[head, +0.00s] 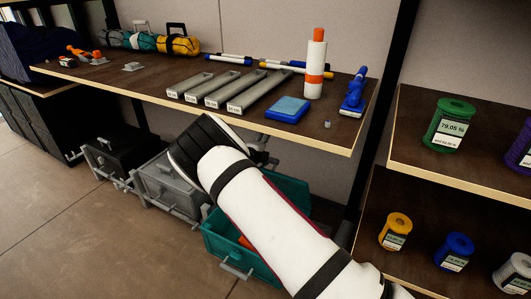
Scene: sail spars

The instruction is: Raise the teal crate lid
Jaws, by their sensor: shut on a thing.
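The teal crate (222,246) stands on the floor under the workbench, and my white arm crosses in front of much of it. A bit of orange (244,242) shows inside, so the crate is at least partly open. The teal lid (292,188) appears tilted up at the back, right of my arm; its exact angle is hidden. My gripper (268,160) is at the upper edge of this teal part, just below the bench's front edge. It is shut on the lid, though my arm hides most of the fingers and the contact.
A grey crate (168,188) and a black crate (112,160) stand left of the teal one. The workbench (130,85) overhangs closely, with grey trays (232,88) and a blue box (288,109) near its edge. Shelves with spools (448,125) stand right. The floor (90,235) at front left is clear.

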